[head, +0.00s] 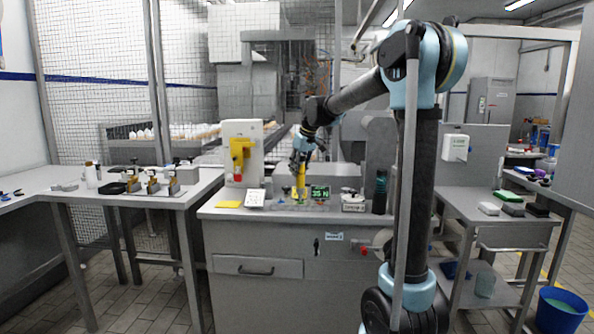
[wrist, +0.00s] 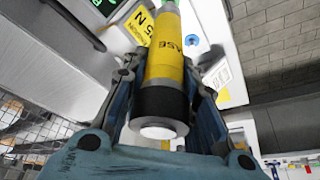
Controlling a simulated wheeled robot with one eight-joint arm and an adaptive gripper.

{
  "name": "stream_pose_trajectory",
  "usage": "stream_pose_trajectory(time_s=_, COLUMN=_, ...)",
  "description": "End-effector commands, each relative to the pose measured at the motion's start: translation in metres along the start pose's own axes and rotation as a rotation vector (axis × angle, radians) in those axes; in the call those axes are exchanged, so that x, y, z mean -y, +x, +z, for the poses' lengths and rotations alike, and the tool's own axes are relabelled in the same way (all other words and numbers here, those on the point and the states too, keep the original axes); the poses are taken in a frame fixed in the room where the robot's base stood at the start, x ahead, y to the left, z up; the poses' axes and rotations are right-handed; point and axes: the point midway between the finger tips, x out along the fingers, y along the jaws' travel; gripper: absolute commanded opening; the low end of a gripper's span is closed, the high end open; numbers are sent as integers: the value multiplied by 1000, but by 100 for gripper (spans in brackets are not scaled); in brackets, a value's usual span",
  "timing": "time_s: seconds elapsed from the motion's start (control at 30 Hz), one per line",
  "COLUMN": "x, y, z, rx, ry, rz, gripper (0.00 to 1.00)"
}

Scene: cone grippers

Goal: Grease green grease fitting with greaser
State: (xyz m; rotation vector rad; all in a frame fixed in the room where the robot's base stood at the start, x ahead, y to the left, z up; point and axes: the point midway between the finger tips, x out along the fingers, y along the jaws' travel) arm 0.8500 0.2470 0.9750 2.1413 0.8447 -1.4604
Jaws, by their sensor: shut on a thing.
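My gripper (head: 299,160) is shut on the yellow greaser (head: 301,181) and holds it over the panel (head: 318,206) on the grey cabinet. In the wrist view my gripper (wrist: 162,80) has its fingers on both sides of the greaser (wrist: 163,62), a yellow cylinder with a black band and a pale round end towards the camera. Something green (wrist: 167,4) shows at the far end of the greaser, at the top edge. I cannot tell whether it is the green grease fitting or whether the greaser touches it. A blue spot on a white round (wrist: 192,40) is beside the greaser.
A green-lit display (head: 320,192) stands on the cabinet just right of the greaser. A white stand with a yellow holder (head: 241,150) is at the left, and a dark cylinder (head: 380,190) at the right. A yellow sheet (head: 228,204) lies at the cabinet's front left.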

Motion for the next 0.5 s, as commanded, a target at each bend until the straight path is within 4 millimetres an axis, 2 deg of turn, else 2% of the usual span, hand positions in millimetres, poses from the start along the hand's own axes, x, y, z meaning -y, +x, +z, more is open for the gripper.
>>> stream_pose_trajectory(time_s=0.5, x=0, y=6, z=2, rx=0, ry=0, rz=0, gripper=0)
